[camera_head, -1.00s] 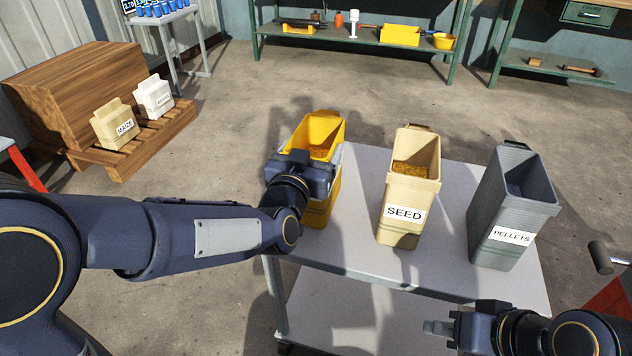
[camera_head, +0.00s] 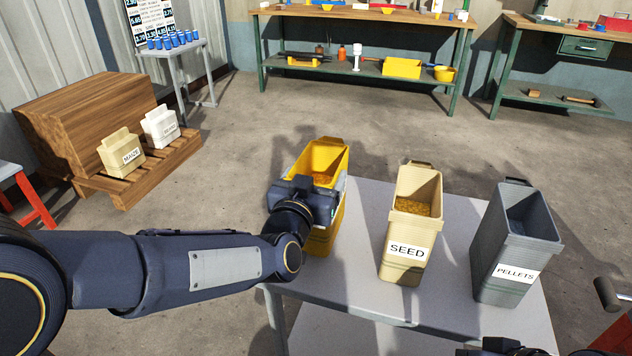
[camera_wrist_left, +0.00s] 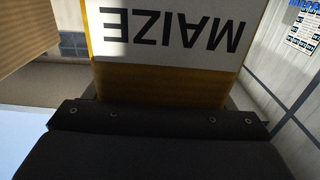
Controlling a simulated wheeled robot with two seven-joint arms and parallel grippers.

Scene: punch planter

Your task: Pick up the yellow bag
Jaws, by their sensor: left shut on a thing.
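The yellow bag (camera_head: 325,157) is a tall, open-topped container with orange-brown grain inside, at the left end of the grey table (camera_head: 358,268). My left gripper (camera_head: 305,198) is shut on its near side, below the rim, and covers part of it. The bag looks upright; I cannot tell whether its base touches the table. In the left wrist view the bag (camera_wrist_left: 160,82) fills the upper middle, its white MAIZE label upside down. The fingertips are hidden there. Only a dark sliver of my right gripper (camera_head: 505,346) shows at the bottom edge; its fingers are not clear.
A beige SEED bin (camera_head: 405,252) and a grey PELLETS bin (camera_head: 510,272) stand to the right on the table. A wooden stand (camera_head: 85,115) at left holds a small MAIZE bag (camera_head: 121,153) and a white bag (camera_head: 160,127). The floor behind the table is clear.

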